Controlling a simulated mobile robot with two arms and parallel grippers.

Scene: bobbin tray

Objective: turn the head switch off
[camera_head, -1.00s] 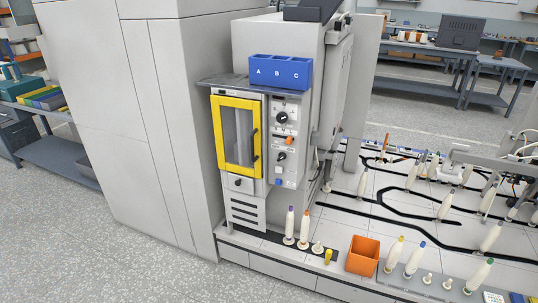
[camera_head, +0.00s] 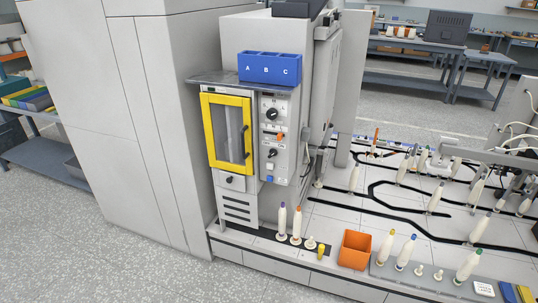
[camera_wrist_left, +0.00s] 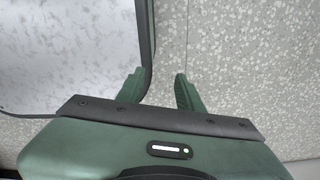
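The grey machine's control panel (camera_head: 277,140) shows right of a yellow-framed door (camera_head: 229,133). It carries an upper black knob (camera_head: 272,114), an orange control (camera_head: 281,136), a lower black knob (camera_head: 272,153) and a blue button (camera_head: 269,179). Another small black knob (camera_head: 229,179) sits below the door. The labels are too small to read, so I cannot tell which one is the head switch or its setting. My left gripper (camera_wrist_left: 160,90) shows in the left wrist view, fingers apart and empty over speckled floor. Neither gripper shows in the head view.
A blue bin marked A, B, C (camera_head: 269,68) stands on a shelf above the door. Several bobbins, an orange box (camera_head: 355,249) and a grey tray (camera_head: 440,280) line the low bench in front and right. Speckled floor (camera_head: 95,240) is clear at front left.

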